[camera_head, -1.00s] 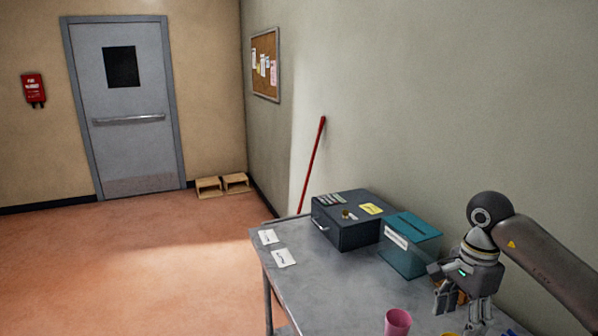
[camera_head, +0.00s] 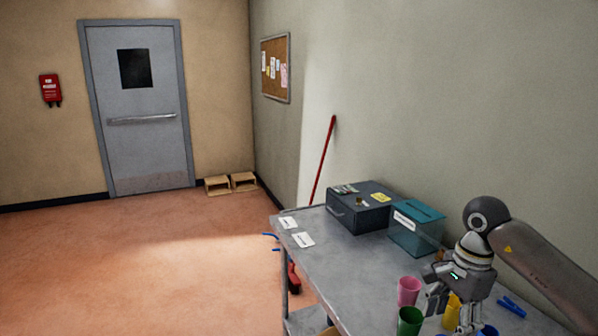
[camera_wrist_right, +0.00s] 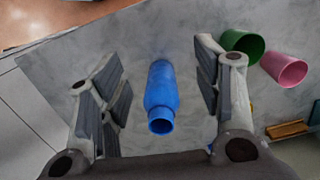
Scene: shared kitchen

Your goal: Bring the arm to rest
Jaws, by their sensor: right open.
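My right gripper (camera_head: 455,318) hangs from the right arm over the near part of the grey table (camera_head: 330,262) in the head view. In the right wrist view its two fingers (camera_wrist_right: 162,98) are spread wide. A blue bottle (camera_wrist_right: 161,92) shows in the gap between them, with table surface around it; neither finger appears to touch it. Whether it is the blue thing (camera_head: 489,330) at the bottom edge of the head view, I cannot tell. My left gripper is in neither view.
A pink cup (camera_head: 409,290) and a green cup (camera_head: 410,322) stand left of the gripper. A yellow thing (camera_head: 453,309) is partly hidden behind its fingers. A blue item (camera_head: 511,306) lies to the right. A dark box (camera_head: 358,211) and teal box (camera_head: 417,232) stand farther back.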

